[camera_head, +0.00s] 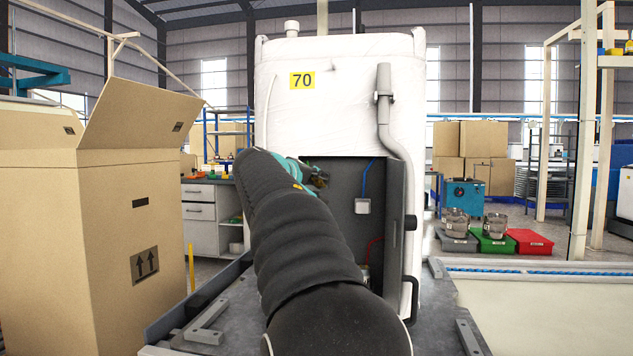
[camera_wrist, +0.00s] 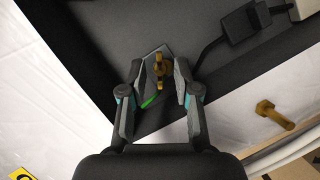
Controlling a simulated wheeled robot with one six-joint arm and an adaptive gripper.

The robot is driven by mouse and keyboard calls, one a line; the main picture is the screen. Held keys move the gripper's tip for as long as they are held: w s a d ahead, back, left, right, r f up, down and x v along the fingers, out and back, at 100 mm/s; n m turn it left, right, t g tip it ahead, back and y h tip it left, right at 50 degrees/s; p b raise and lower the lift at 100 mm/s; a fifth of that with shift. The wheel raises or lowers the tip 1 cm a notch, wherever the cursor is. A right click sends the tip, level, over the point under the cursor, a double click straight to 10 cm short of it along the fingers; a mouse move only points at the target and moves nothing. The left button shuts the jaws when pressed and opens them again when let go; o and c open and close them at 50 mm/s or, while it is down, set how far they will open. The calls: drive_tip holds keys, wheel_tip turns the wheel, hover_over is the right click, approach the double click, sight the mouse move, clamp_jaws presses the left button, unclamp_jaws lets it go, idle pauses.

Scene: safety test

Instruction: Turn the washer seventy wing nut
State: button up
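The washer (camera_head: 340,115) is a white cabinet with a yellow "70" label and an open dark recess in its front. A brass wing nut (camera_wrist: 159,66) shows in the wrist view against a dark grey plate. My gripper (camera_wrist: 158,80) is open, with one finger on each side of the wing nut and visible gaps between. I cannot tell how deep the fingertips reach around it. In the head view my gripper (camera_head: 317,176) is at the upper left of the recess, and my arm hides much of the recess.
A brass fitting (camera_wrist: 275,115) sticks out at the right in the wrist view, and a black cable runs near a dark box (camera_wrist: 243,22). A large cardboard box (camera_head: 80,220) stands left.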

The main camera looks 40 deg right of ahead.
drive_tip(key=shift+w+d, duration=0.2)
drive_tip(key=shift+d, duration=0.2)
clamp_jaws()
